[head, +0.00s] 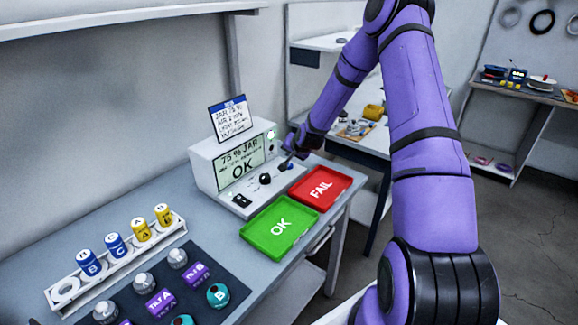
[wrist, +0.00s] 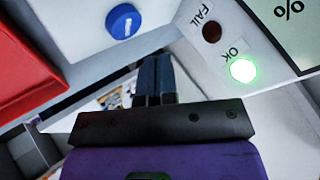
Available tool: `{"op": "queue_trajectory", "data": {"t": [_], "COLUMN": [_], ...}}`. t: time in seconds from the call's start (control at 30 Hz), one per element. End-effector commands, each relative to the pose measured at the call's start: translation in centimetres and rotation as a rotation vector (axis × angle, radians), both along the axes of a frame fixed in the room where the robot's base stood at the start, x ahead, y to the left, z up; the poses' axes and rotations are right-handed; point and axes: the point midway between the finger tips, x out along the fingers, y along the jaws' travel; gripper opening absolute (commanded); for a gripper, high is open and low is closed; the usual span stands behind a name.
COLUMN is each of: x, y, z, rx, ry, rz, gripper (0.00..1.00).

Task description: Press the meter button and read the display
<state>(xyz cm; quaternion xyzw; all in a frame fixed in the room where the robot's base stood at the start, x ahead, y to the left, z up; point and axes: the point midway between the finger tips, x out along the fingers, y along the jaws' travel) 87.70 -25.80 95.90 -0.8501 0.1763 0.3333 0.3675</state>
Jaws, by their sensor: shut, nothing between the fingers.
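The white meter (head: 204,176) stands on the bench, and its display (head: 240,165) reads "75 % JAR" above a large "OK". In the wrist view the round blue button (wrist: 123,21) with a white mark sits on the meter's pale face. The OK lamp (wrist: 243,70) glows green and the FAIL lamp (wrist: 212,32) is dark red. My gripper (head: 288,158) is beside the meter's right end, close to the button. In the wrist view its dark fingers (wrist: 153,78) are together and empty, and appear apart from the button.
A green OK tray (head: 262,243) and a red FAIL tray (head: 337,196) lie empty before the meter. A card (head: 232,118) stands on top. A rack (head: 100,282) of labelled jars and a dark mat (head: 228,283) with sensors fill the bench's near left.

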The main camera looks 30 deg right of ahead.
Motion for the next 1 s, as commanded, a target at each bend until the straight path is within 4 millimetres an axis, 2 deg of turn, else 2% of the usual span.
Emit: {"op": "queue_trajectory", "data": {"t": [0.4,1.0], "x": [0.0,0.0], "y": [0.0,0.0], "z": [3.3,3.4], "rx": [0.000,0.001], "ry": [0.000,0.001], "rz": [0.000,0.001], "gripper": [0.00,0.00]}}
